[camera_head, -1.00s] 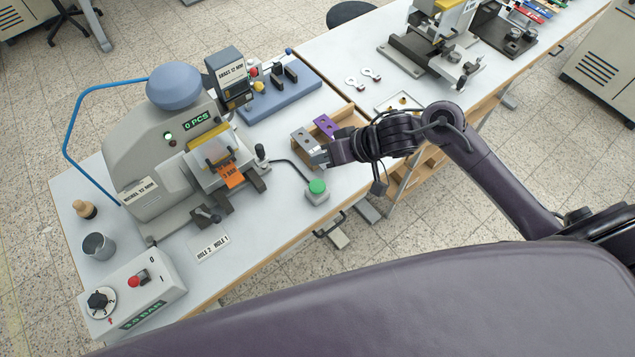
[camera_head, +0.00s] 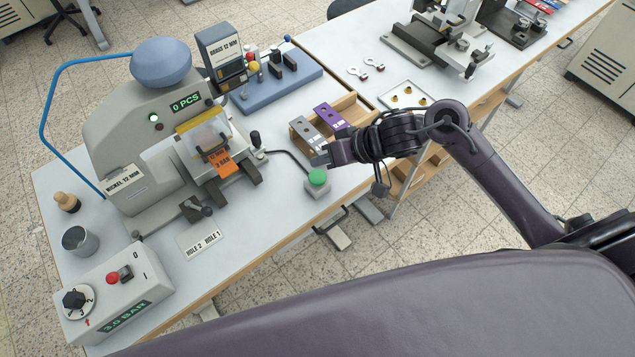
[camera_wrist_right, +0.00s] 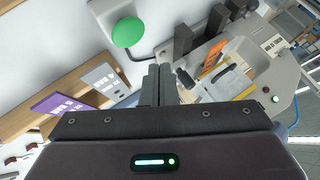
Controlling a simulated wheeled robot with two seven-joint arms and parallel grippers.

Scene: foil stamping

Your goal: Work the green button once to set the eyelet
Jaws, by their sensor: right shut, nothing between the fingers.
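The green button (camera_head: 317,177) is a domed cap on a small grey box near the front edge of the table, cabled to the eyelet press (camera_head: 150,140). It also shows in the right wrist view (camera_wrist_right: 127,32), beyond and left of my fingertips. My right gripper (camera_head: 322,160) is shut and empty, just behind the button in the head view and apart from it. Its closed fingers show in the wrist view (camera_wrist_right: 160,72). The press counter (camera_head: 186,103) reads 0 PCS. An orange tag (camera_head: 222,164) sits at the press's clear guard. My left gripper is not in view.
A wooden tray (camera_head: 347,107) with grey and purple blocks lies close behind my right gripper. A pressure box (camera_head: 118,290) reading 3.0 BAR stands at the front left. A metal cup (camera_head: 77,240) stands behind it.

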